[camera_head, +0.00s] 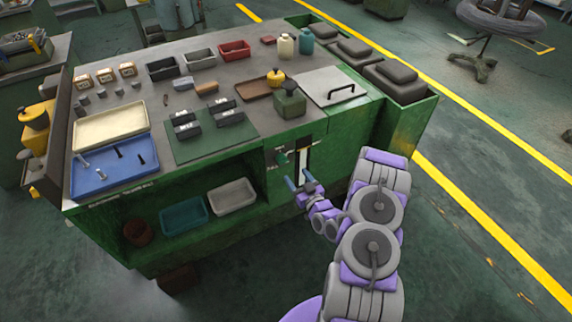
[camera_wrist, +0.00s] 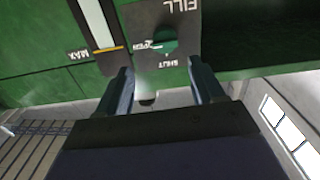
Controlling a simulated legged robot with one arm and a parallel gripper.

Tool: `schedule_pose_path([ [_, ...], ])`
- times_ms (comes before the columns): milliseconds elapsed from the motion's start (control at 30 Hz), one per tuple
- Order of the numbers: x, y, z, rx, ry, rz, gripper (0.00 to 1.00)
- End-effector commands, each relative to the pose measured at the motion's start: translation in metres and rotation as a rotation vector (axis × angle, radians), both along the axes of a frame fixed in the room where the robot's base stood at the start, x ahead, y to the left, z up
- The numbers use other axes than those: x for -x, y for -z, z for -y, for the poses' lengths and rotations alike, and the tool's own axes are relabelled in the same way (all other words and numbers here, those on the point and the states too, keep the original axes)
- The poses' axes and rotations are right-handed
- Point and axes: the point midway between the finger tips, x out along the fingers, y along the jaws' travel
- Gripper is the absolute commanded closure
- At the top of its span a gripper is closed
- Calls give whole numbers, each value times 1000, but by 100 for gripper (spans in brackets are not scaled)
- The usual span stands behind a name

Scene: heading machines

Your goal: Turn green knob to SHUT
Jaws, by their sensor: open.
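The green knob (camera_wrist: 165,42) sits on a dark plate marked FILL, with OPEN and SHUT lettering beside it. The wrist view shows the labels upside down. A pale mark on the knob's left side lies at the OPEN lettering, apart from SHUT. In the head view the green knob (camera_head: 282,157) is on the bench's front panel. My gripper (camera_head: 299,180) is in front of this panel, just below and right of the knob. In the wrist view my gripper (camera_wrist: 160,70) is open and empty, its two fingers spread either side of the knob's line, apart from it.
A white gauge strip (camera_wrist: 93,20) marked MAX is beside the knob plate. The green bench (camera_head: 160,240) has an open shelf with a blue bin (camera_head: 184,214) and a white bin (camera_head: 232,196). The floor right of my arm is clear.

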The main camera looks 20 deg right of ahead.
Motion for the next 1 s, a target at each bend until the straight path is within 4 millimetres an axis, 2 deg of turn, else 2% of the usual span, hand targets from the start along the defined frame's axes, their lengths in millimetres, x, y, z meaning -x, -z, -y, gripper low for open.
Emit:
schedule_pose_path([
  [233, -40, 0, -8, 8, -3, 2, 32],
  [500, -76, 2, -5, 1, -3, 0, 32],
  [700, -88, 1, -4, -1, -1, -1, 32],
  [1000, -89, 0, -7, 2, -1, -2, 32],
])
